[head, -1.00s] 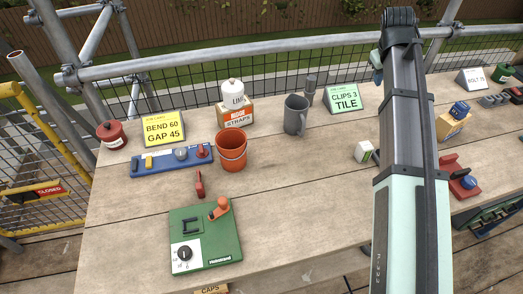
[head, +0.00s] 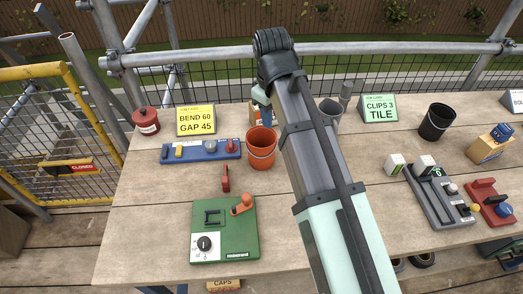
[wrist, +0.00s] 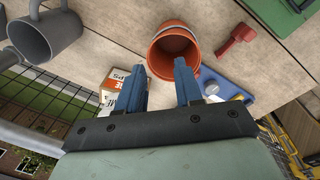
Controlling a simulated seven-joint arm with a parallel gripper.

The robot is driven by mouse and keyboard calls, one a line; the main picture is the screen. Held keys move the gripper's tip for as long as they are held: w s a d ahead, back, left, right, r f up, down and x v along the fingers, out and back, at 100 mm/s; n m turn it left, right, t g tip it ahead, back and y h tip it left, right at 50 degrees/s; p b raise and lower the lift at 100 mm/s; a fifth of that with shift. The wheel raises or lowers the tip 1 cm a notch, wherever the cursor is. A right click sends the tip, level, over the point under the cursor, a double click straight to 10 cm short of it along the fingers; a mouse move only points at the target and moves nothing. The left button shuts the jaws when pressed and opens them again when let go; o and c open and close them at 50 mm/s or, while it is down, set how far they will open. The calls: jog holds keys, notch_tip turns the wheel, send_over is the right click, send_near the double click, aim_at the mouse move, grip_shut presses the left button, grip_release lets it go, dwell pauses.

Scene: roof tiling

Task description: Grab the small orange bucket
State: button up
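The small orange bucket (head: 261,152) stands upright on the wooden table, just right of the blue tool strip. In the wrist view the bucket (wrist: 172,48) appears just beyond my fingertips, with its open mouth in sight. My gripper (wrist: 160,66) shows two blue fingers spread apart with nothing between them. It is apart from the bucket, as far as I can tell.
A straps box (wrist: 120,85) and a grey mug (wrist: 48,35) stand near my gripper. The blue strip (head: 200,150), a red clamp (head: 225,178) and a green jig (head: 224,232) lie around the bucket. A black bucket (head: 436,122) stands farther right. Table left of the jig is clear.

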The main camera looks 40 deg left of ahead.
jog(key=n, duration=0.1)
send_over(254, 147)
notch_tip(254, 147, down, 9)
jog(key=shift+w+d+r, duration=0.1)
jog(key=shift+f, duration=0.2)
jog(key=shift+a+f, duration=0.25)
jog(key=shift+f, duration=0.35)
jog(key=shift+w+a+f, duration=0.1)
jog(key=shift+a+f, duration=0.05)
jog(key=shift+f, duration=0.8)
jog(key=shift+w+a+f, duration=0.1)
jog(key=shift+f, duration=0.85)
